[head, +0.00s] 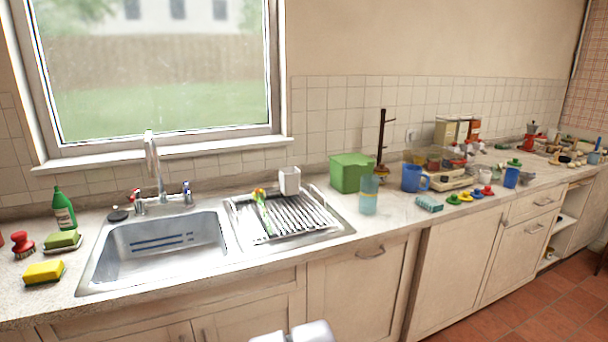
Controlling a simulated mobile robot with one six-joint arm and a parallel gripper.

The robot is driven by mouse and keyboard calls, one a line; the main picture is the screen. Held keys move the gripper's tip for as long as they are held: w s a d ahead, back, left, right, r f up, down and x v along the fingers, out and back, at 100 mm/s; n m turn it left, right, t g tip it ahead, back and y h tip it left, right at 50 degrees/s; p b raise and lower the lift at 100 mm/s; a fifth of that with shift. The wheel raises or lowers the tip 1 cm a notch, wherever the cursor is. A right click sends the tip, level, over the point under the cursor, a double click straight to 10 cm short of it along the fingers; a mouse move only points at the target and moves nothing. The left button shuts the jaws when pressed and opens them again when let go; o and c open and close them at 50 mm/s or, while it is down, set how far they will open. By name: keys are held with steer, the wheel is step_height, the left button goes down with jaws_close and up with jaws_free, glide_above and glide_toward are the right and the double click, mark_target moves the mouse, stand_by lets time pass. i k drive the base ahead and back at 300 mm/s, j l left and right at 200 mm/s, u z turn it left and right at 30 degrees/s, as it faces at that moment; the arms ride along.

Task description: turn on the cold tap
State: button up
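The cold tap (187,193), with a blue mark on its handle, stands on the back rim of the steel sink (160,245), right of the tall curved spout (156,170). The hot tap (138,201), with a red mark, stands left of the spout. No water stream can be made out below the spout. The taps are too small to tell exactly how their handles are turned. A pale rounded part of my arm shows at the bottom edge, in front of the counter. My gripper's fingers are not visible.
A drying rack (285,215) with a white cup (289,181) and a green-yellow brush (262,208) stands right of the sink. The sink basin is empty.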

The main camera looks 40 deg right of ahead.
mark_target(185, 185)
steer(key=z, duration=0.45)
steer(key=i+j+z, duration=0.1)
steer(key=i+j, duration=0.15)
steer(key=i, duration=0.3)
steer(key=i+j+z, duration=0.1)
steer(key=i+j, duration=0.2)
steer(key=i, duration=0.2)
